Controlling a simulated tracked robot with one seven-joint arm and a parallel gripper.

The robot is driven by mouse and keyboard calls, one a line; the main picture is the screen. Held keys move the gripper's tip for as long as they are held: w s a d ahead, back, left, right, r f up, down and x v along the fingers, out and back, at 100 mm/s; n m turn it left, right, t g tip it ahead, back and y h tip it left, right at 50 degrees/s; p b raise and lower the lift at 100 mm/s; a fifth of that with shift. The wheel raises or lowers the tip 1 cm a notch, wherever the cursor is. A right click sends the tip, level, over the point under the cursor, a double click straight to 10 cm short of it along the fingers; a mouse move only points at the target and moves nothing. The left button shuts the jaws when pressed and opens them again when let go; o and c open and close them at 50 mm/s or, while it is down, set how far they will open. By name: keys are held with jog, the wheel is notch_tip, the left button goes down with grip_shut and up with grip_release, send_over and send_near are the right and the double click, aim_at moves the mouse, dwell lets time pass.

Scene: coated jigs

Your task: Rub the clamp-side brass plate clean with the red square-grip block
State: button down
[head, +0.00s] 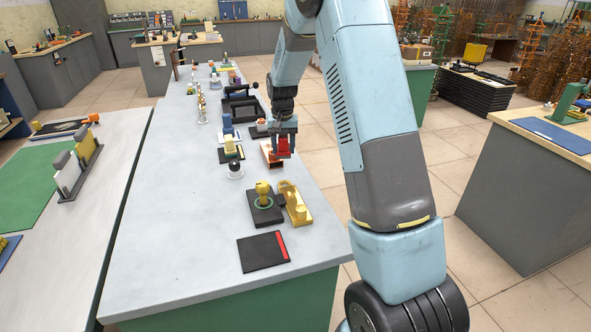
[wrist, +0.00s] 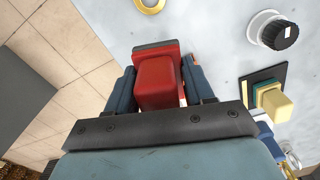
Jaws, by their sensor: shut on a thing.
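The red square-grip block (head: 283,148) hangs between the fingers of my gripper (head: 284,130), over the table. In the wrist view, the red block (wrist: 158,80) fills the space between the two dark fingers, with a dark layer at its far edge. A copper-coloured plate (head: 268,158) lies under and just left of the block. The block hides part of it, and I cannot tell whether they touch. A brass piece with a rounded upright (head: 296,207) stands nearer the front. I cannot tell for certain which is the clamp-side plate.
A dark base with a yellow knob (head: 263,196) stands beside the brass piece. A black mat with a red strip (head: 262,252) lies near the front edge. A black knob (head: 235,170) and a yellow block (head: 229,144) are left of the gripper. The table's left side is clear.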

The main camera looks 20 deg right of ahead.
aim_at(291, 198)
jog(key=s+n, duration=0.3)
jog(key=s, duration=1.1)
jog(key=shift+s+a, duration=0.3)
jog(key=shift+a, duration=0.1)
jog(key=shift+f, duration=0.1)
jog(key=shift+f, duration=2.8)
jog(key=shift+f, duration=0.55)
jog(key=shift+a+r, duration=0.2)
jog(key=shift+a, duration=0.4)
jog(key=shift+d, duration=0.1)
